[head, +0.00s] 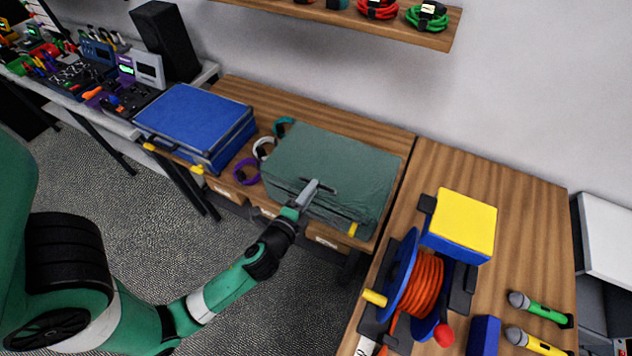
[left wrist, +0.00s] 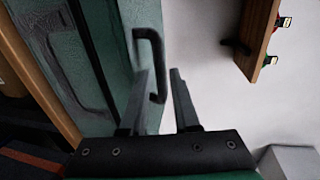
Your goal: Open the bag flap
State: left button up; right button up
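The green bag (head: 335,165) lies closed on the wooden table, its flap (head: 320,150) down over the top. My left gripper (head: 314,186) is at the bag's front edge, by a dark handle. In the left wrist view, the fingers of my left gripper (left wrist: 161,75) are apart. The handle (left wrist: 152,45) stands out from the green bag (left wrist: 115,35), and its lower end reaches between the fingers. I cannot tell whether a finger touches it. My right gripper is in neither view.
A blue case (head: 195,115) lies left of the bag, with cable rings (head: 245,172) between them. A shelf (head: 400,25) hangs on the wall above.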

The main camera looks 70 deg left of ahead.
pick_arm(q)
jog(key=x, duration=0.3)
jog(key=shift+w+a, duration=0.1)
grip_shut()
dwell(1.4)
